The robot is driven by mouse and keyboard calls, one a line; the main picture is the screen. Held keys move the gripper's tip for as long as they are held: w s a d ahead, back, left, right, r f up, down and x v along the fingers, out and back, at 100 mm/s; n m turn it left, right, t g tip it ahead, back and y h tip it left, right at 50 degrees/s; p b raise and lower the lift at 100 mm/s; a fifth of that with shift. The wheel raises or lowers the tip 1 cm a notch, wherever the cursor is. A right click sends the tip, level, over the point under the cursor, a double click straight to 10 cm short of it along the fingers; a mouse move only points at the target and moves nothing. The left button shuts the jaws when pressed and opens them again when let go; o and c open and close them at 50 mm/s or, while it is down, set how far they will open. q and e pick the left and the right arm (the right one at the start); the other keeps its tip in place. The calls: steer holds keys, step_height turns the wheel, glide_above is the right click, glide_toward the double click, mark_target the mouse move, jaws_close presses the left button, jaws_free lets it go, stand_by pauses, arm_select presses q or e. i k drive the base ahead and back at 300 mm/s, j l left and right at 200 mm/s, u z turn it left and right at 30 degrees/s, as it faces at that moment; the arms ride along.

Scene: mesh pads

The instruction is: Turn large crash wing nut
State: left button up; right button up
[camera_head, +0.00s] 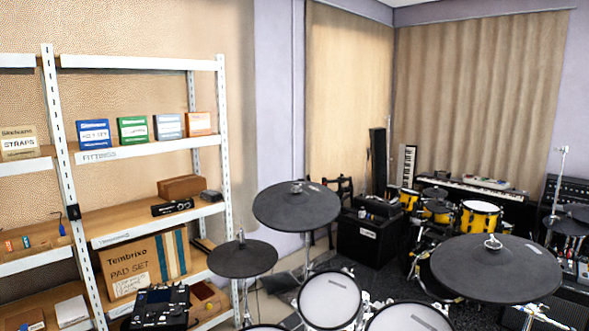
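Three dark cymbal pads of an electronic drum kit stand in front of me, each with a small metal fitting on top at its centre. The right pad (500,272) looks the largest, and its fitting (492,242) stands upright. The middle pad (294,209) has a fitting (297,188), and the smaller left pad (243,261) has a thin rod (241,236). Which pad is the large crash is not marked, and the wing nut's shape is too small to make out. Neither of my grippers is in view.
White mesh drum pads (329,299) fill the bottom centre. A metal shelf (142,63) with boxes stands at the left. A black amplifier (368,240), yellow drums (480,219) and a keyboard (470,186) are behind. Dark floor shows between the middle and right pads.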

mark_target(293, 190)
steer(key=i+j, duration=0.3)
steer(key=j, duration=0.15)
steer(key=i+j, duration=0.6)
steer(key=j, duration=0.25)
steer(key=i+j+z, duration=0.1)
steer(key=i+j, duration=0.2)
steer(key=j, duration=0.15)
steer(key=i+j, duration=0.3)
steer(key=j, duration=0.15)
steer(key=i+j, duration=0.25)
steer(key=j, duration=0.2)
